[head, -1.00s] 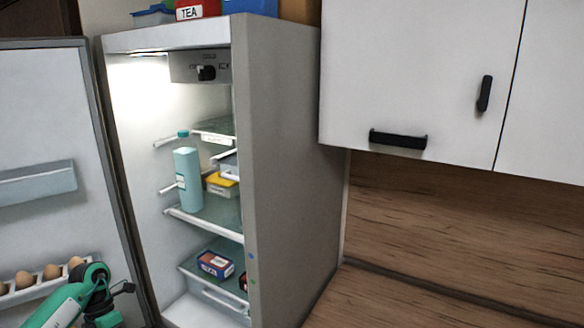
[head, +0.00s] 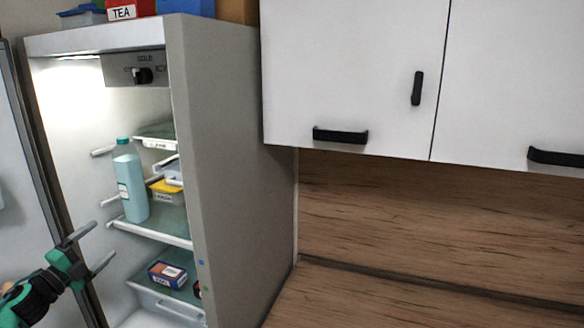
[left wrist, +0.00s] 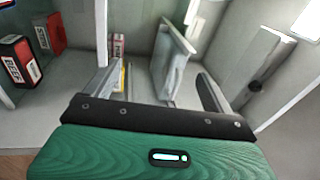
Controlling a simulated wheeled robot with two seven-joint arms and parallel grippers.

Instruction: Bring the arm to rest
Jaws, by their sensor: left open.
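My left arm comes in at the lower left of the head view. Its green and black gripper (head: 99,245) is open, with nothing between its fingers there, in front of the open fridge (head: 221,170). In the left wrist view the gripper (left wrist: 155,78) is also open, with its two fingers spread. A pale upright panel (left wrist: 172,62) shows beyond the gap between them. I cannot tell how far away it is. My right gripper is not in view.
Inside the fridge are a light blue bottle (head: 130,182), a yellow-lidded container (head: 167,191) and a small box (head: 168,274). The fridge door (head: 25,190) stands open at left. White cabinets (head: 350,70) hang above the wooden splashback (head: 430,225). Red boxes (left wrist: 18,62) show in the wrist view.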

